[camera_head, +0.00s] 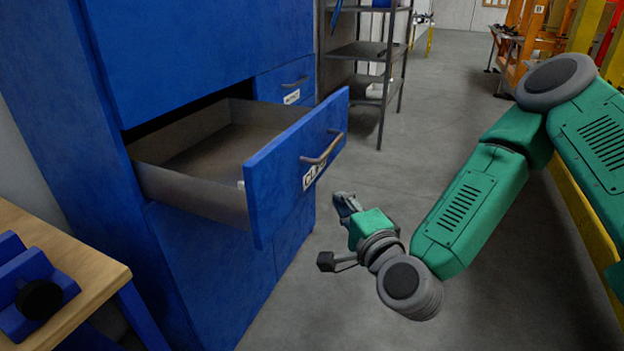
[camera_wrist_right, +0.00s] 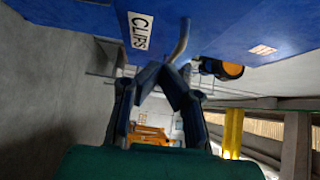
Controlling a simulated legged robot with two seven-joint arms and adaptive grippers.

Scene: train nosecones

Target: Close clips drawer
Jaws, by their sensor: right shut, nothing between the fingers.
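The clips drawer (camera_head: 290,165) is pulled out of the blue cabinet (camera_head: 215,50), and its grey inside looks empty. Its blue front bears a CLIPS label and a curved metal handle (camera_head: 322,150). In the right wrist view the CLIPS label (camera_wrist_right: 140,30) and the handle (camera_wrist_right: 180,40) show at the top. My right gripper (camera_head: 340,203) is in front of the drawer, a little below and to the right of the handle. In the wrist view its fingertips (camera_wrist_right: 165,72) meet, shut and empty, close to the handle; I cannot tell whether they touch it. My left gripper is not in view.
A smaller shut drawer (camera_head: 283,84) with a label sits behind the open one. A wooden table (camera_head: 75,265) with a blue part stands at the lower left. Grey shelving (camera_head: 360,50) stands at the back.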

